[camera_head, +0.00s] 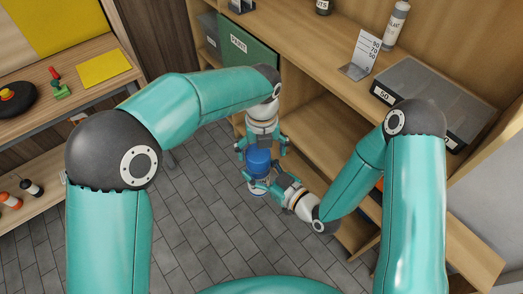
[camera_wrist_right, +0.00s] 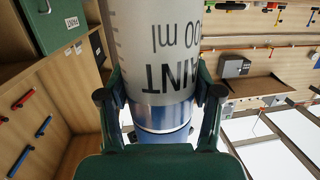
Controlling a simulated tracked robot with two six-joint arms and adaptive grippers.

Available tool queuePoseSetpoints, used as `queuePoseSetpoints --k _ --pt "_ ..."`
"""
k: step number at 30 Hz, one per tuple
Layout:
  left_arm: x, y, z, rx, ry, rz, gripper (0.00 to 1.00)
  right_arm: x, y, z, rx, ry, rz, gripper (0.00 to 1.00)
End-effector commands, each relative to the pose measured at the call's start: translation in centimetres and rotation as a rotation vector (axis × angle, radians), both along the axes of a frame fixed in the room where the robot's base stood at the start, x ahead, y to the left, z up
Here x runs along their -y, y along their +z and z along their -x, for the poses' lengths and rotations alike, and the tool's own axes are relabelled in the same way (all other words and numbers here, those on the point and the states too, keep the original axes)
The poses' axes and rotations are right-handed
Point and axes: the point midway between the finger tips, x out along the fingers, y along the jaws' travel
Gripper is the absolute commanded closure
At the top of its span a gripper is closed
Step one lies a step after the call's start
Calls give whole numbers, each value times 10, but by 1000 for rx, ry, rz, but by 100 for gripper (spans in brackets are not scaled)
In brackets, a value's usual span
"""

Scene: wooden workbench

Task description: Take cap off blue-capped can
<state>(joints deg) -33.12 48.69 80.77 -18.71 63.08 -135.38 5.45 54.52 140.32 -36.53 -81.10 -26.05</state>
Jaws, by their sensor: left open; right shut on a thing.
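The paint can is pale with a blue cap (camera_head: 258,158), held up in front of the shelf in the head view. My right gripper (camera_head: 264,185) is shut around the can's body (camera_head: 256,190). In the right wrist view the can (camera_wrist_right: 152,45) stands between the two fingers of my right gripper (camera_wrist_right: 160,97), its "PAINT" lettering upside down; its blue end (camera_wrist_right: 163,135) shows low in the picture. My left gripper (camera_head: 262,148) is open above the cap, pointing down, its fingers spread on either side of the cap. Contact with the cap cannot be told.
A wooden shelf unit (camera_head: 310,60) at the back holds a green "PAINT" box (camera_head: 245,45), a price sign (camera_head: 364,55), a bottle (camera_head: 396,25) and a grey box (camera_head: 425,95). A workbench (camera_head: 75,90) stands at left. Tiled floor (camera_head: 190,220) lies open beneath the can.

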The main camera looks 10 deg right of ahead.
Motion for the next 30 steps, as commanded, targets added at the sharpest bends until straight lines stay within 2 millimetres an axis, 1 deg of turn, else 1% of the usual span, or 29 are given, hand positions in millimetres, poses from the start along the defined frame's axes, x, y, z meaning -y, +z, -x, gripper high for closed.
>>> queuePoseSetpoints --k 8,9,11,21,22,30 --pt "0 -2 0 0 1 0 4 0 1 0 3 0 -1 100" --pt "0 -2 0 0 1 0 7 0 1 0 3 0 -1 100" --pt "0 -1 0 0 1 0 17 0 1 0 3 0 -1 100" --pt "2 -2 1 -1 0 4 74 -2 2 0 9 8 -2 100" --pt "3 -2 1 -1 0 5 76 -2 3 0 9 9 -2 100" --pt "4 -2 2 -2 -4 4 76 -3 4 0 13 8 -1 100"
